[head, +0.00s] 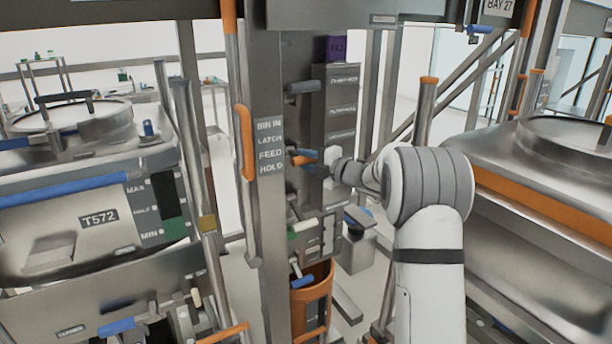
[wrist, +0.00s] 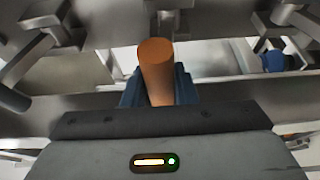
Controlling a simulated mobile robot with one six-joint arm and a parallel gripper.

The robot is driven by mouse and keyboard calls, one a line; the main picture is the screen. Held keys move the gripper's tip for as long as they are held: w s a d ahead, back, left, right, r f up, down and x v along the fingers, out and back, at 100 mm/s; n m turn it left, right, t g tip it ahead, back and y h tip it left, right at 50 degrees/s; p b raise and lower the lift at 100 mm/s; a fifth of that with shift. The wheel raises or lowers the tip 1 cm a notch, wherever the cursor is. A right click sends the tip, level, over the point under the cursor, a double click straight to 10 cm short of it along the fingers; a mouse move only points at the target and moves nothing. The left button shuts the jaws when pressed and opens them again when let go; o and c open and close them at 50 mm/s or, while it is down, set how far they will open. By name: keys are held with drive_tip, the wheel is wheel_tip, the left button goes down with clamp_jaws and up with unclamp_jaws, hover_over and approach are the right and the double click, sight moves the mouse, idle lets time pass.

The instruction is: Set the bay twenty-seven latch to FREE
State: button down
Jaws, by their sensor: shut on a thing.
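My gripper (head: 312,159) reaches in from the right to the front of the grey column. It is shut on an orange handle (head: 299,160). In the wrist view the round orange handle end (wrist: 157,62) sticks out between the dark blue fingers. A BAY 27 sign (head: 497,6) hangs at the top right. I cannot tell which position the held handle is set to, and its root is partly hidden by my gripper.
An orange grab bar (head: 245,143) is on the column's left. Steel bins stand on both sides, one marked T572 (head: 98,216).

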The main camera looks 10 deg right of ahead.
wheel_tip(320, 180, down, 7)
drive_tip(key=n+t+y+b, duration=0.3)
drive_tip(key=y+b, duration=0.2)
drive_tip(key=b, duration=1.8)
drive_tip(key=shift+w+a+n+b, duration=0.15)
drive_tip(key=shift+w+n+b, duration=0.15)
drive_tip(key=shift+w+b, duration=0.1)
drive_tip(key=shift+r+y, duration=0.1)
drive_tip(key=shift+y, duration=0.2)
drive_tip(key=c, duration=1.2)
unclamp_jaws()
drive_tip(key=shift+r, duration=0.1)
drive_tip(key=shift+o, duration=0.2)
drive_tip(key=v, duration=0.8)
